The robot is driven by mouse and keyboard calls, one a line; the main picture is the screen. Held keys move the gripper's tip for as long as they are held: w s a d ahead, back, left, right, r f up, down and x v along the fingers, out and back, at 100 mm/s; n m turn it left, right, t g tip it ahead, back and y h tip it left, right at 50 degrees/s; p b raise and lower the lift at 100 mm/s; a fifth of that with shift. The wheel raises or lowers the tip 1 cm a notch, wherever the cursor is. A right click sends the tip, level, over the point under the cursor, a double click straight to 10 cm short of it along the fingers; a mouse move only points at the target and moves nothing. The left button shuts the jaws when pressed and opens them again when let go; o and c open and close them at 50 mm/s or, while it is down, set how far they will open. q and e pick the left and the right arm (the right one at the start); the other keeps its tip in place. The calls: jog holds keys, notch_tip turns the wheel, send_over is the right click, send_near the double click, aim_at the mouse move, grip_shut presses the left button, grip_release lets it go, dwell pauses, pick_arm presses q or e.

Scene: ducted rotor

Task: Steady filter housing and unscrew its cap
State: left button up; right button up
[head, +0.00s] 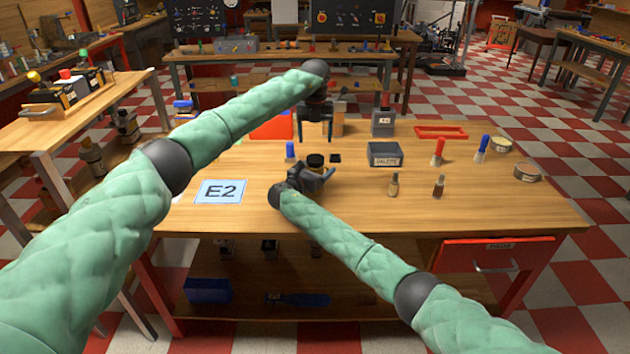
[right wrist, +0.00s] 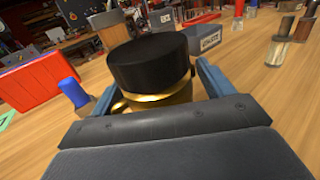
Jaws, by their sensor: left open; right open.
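The filter housing shows in the right wrist view as a brass body (right wrist: 160,104) with a wide black cap (right wrist: 150,62) on top, standing upright. In the head view its black cap (head: 315,160) shows just behind my right gripper, and most of the body is hidden. My right gripper (head: 328,175) is open and low over the table, with its blue fingers on either side of the brass body; contact cannot be told. My left gripper (head: 316,130) is open and empty above and a little behind the cap, pointing down.
On the wooden table (head: 480,205), a grey labelled bin (head: 385,154) stands right of the housing, with small bottles (head: 393,186) in front. A blue-topped item (head: 290,151) stands left. An E2 card (head: 220,191) lies front left. A red tray (head: 441,132) lies at the back right.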

pick_arm(q)
jog(key=shift+d, duration=0.1)
pick_arm(e)
jog(key=shift+w+d, duration=0.1)
jog(key=shift+d, duration=0.05)
pick_arm(q)
jog(key=shift+w+f, duration=0.1)
jog(key=shift+f, duration=0.05)
pick_arm(e)
jog(key=shift+w+f, duration=0.1)
jog(key=shift+f, duration=0.05)
